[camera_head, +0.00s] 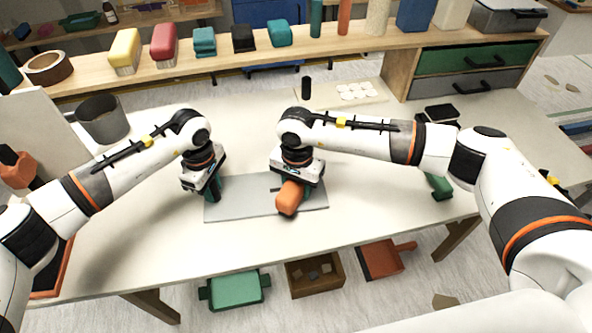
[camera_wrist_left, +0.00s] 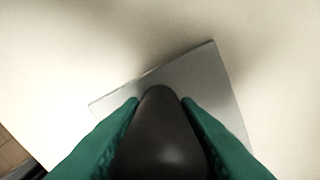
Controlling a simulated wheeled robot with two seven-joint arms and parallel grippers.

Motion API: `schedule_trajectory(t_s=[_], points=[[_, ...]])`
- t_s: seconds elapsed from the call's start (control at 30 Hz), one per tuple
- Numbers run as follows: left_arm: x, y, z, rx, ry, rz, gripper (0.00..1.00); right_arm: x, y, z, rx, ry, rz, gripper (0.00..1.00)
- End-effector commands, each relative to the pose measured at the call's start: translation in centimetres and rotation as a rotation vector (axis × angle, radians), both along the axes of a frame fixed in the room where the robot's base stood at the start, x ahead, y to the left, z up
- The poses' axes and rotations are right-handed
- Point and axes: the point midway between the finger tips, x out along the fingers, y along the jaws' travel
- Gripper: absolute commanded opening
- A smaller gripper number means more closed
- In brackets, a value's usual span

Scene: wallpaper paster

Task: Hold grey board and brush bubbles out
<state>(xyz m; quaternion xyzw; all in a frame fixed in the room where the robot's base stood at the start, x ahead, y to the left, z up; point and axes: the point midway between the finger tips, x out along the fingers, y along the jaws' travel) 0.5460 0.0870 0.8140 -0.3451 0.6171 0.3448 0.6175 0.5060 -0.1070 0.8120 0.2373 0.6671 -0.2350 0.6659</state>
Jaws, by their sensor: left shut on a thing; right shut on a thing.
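The grey board (camera_head: 240,208) lies flat on the white table near its front edge. My left gripper (camera_head: 213,192) is at the board's left part, pointing down. In the left wrist view its green fingers (camera_wrist_left: 160,105) are closed around a dark rounded thing (camera_wrist_left: 160,140), with the grey board (camera_wrist_left: 205,75) behind it. I cannot tell what the dark thing is part of. My right gripper (camera_head: 292,181) is shut on an orange brush (camera_head: 289,198) over the board's right part. The brush's underside is hidden, so contact with the board cannot be told.
A tray with white discs (camera_head: 357,92) is at the back. A green tool (camera_head: 439,186) lies to the right. Bins (camera_head: 236,289) sit below the front edge.

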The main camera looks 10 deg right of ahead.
Motion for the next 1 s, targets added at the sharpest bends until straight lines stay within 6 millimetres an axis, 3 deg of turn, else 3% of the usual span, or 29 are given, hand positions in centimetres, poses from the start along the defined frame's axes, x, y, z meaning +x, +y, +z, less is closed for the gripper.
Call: schedule_trajectory(t_s=[0.23, 0.67, 1.0], points=[[-0.2, 0.1, -0.4, 0.003, 0.006, 0.0, 0.0, -3.7, 0.2, -0.1, -0.001, 0.001, 0.001, 0.18], [-0.1, 0.1, -0.3, 0.003, 0.004, -0.001, 0.0, 2.2, -0.2, -0.1, 0.0, -0.002, -0.005, 0.18], [-0.1, 0.1, -0.3, 0.003, 0.003, 0.001, 0.0, -3.0, 0.1, -0.1, -0.001, 0.001, 0.001, 0.18]])
